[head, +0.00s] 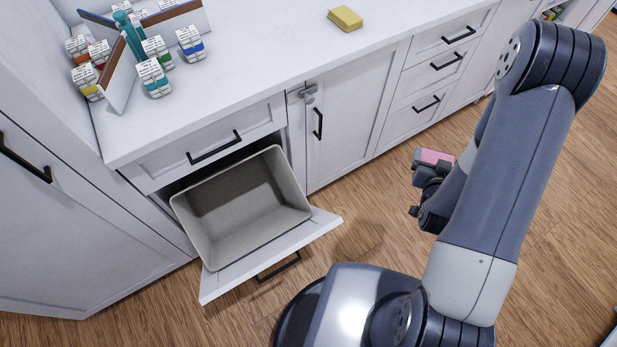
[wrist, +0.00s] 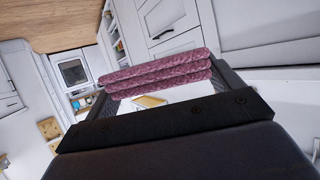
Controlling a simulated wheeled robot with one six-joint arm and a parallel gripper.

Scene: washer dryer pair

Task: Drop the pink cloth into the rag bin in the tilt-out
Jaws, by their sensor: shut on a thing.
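The pink cloth (wrist: 160,72) is folded in layers and held between the fingers of my gripper (wrist: 165,85) in the wrist view. In the head view a bit of the pink cloth (head: 434,156) shows at my gripper (head: 425,170), partly hidden by the arm. My gripper is shut on the cloth, above the floor and right of the open tilt-out. The rag bin (head: 245,205) is a grey, empty-looking, open-topped box in the tilt-out (head: 325,228), whose front leans outward. The cloth is apart from the bin.
A yellow sponge-like block (head: 345,18) lies on the white counter (head: 270,50). Several small labelled containers (head: 154,78) stand around a divider at the left. A closed cabinet door (head: 340,125) with a latch is right of the bin. Wood floor (head: 365,215) lies open between bin and gripper.

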